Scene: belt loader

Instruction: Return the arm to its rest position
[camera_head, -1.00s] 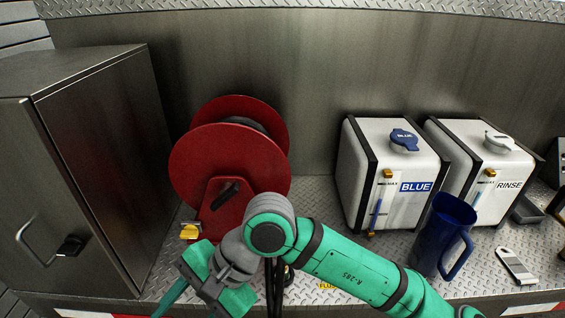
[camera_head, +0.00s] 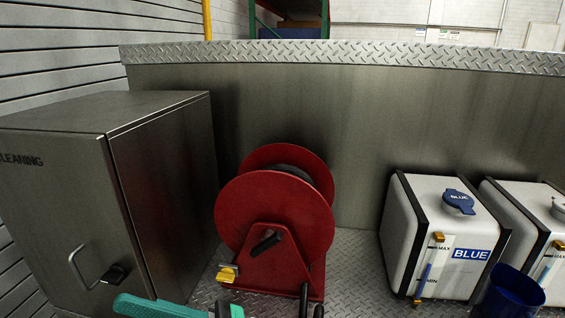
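A metal cabinet (camera_head: 165,190) with a handle stands at left. The red hose reel (camera_head: 275,215) with a yellow fitting (camera_head: 227,274) is in the middle. The BLUE tank (camera_head: 440,235), a second white tank (camera_head: 530,230) and a blue jug (camera_head: 510,292) are at right.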

